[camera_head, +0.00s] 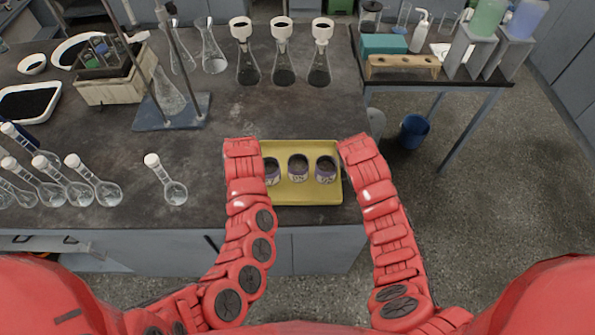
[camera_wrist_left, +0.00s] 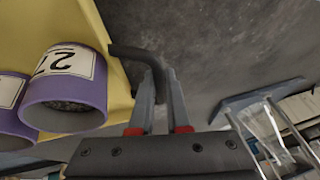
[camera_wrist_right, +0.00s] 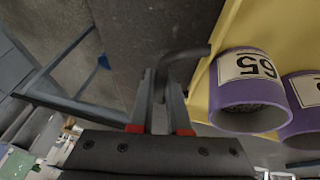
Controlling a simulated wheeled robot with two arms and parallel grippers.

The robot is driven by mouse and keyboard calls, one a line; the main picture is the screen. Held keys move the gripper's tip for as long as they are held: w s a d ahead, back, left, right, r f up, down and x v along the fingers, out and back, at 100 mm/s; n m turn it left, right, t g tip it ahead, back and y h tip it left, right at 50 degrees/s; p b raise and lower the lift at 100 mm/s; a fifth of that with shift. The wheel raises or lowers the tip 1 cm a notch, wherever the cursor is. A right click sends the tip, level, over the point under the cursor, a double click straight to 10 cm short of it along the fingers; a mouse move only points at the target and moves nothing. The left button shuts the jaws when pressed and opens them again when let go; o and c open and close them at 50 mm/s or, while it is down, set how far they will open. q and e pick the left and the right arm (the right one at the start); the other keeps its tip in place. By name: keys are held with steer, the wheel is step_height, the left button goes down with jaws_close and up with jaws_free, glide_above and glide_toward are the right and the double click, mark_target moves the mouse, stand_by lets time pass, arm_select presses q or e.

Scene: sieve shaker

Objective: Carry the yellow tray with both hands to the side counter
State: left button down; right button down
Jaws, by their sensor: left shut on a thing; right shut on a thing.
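The yellow tray (camera_head: 305,148) is at the right front part of the dark counter, between my two arms. It holds three purple-banded cups (camera_head: 298,168) in a row, with dark grains inside. My left gripper (camera_wrist_left: 158,88) is shut on the tray's dark left handle (camera_wrist_left: 135,52). My right gripper (camera_wrist_right: 162,85) is shut on the tray's dark right handle (camera_wrist_right: 185,54). In the left wrist view a purple cup (camera_wrist_left: 68,92) stands beside the gripper; in the right wrist view a cup marked 65 (camera_wrist_right: 249,100) does. In the head view my arms hide the handles.
The side counter (camera_head: 440,82) stands at the right, holding a teal box (camera_head: 384,44), a wooden rack (camera_head: 403,66) and bottles; its front strip looks bare. A blue bucket (camera_head: 414,131) is on the floor under it. Flasks (camera_head: 283,62) and a stand base (camera_head: 172,112) are on the dark counter.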

arm_select(q)
steer(key=shift+r, duration=0.1)
